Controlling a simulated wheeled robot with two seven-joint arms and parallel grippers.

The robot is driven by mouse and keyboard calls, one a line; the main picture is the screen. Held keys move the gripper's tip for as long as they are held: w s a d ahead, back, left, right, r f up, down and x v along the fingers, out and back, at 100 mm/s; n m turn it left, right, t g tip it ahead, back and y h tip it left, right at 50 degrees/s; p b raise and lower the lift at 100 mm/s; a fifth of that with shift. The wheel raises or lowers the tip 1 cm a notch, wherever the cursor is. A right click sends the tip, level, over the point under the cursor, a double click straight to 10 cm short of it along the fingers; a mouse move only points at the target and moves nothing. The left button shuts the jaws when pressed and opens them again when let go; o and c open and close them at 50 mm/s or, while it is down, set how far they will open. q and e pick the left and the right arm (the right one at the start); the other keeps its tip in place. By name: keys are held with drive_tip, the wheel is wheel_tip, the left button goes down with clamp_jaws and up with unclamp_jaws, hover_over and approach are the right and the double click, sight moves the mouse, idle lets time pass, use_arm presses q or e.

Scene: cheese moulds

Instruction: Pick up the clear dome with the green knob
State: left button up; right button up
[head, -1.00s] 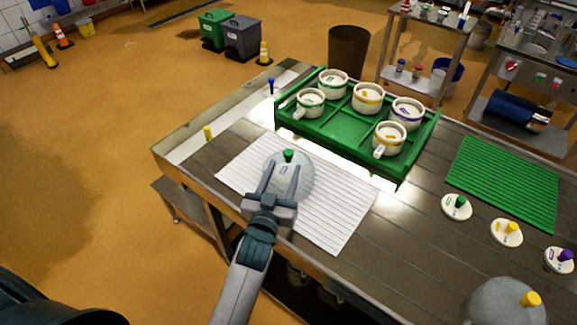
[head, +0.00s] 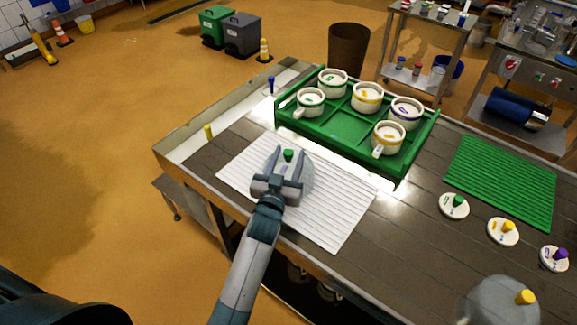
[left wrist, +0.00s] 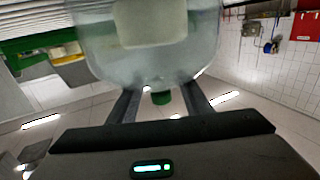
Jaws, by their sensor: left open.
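The clear dome (head: 305,176) with the green knob (head: 288,155) stands on the white ribbed mat (head: 335,215). My left gripper (head: 291,160) is open, with its two fingers over the dome on either side of the knob. In the left wrist view the dome (left wrist: 110,62) fills the top middle, and a pale block shows through it. There the green knob (left wrist: 161,97) sits between the spread fingers (left wrist: 160,103); I cannot tell whether either finger touches it. My right gripper is not in view.
A green tray (head: 345,130) with several white moulds stands behind the mat. A green ribbed mat (head: 505,180) and three knobbed lids, one being the green-knobbed lid (head: 454,207), lie at the right. Another dome (head: 490,303) with a yellow knob stands at the front right.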

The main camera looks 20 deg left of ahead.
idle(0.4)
use_arm(q)
clamp_jaws()
drive_tip(key=shift+r, duration=0.2)
